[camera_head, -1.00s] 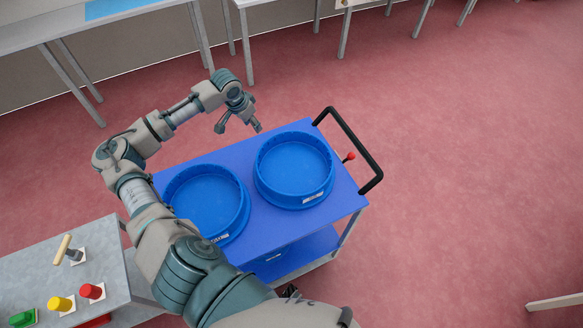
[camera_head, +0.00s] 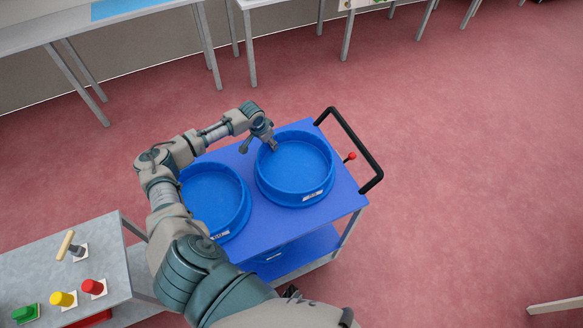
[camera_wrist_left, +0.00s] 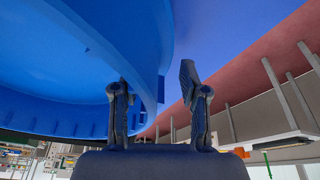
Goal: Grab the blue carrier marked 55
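Two round blue carriers stand on a blue cart top: one at the right (camera_head: 295,196) and one at the left (camera_head: 216,192), partly hidden by my left arm. Each has a small white label on its near side, too small to read, so I cannot tell which is 55. My left gripper (camera_head: 259,149) is open at the far left rim of the right carrier. In the left wrist view its fingers (camera_wrist_left: 154,80) stand apart, with a blue carrier's wall (camera_wrist_left: 148,60) showing between them. I cannot tell whether they touch it. My right gripper is out of view.
A grey table (camera_head: 110,255) at lower left holds red, yellow and green buttons and a lever. Tables line the back wall.

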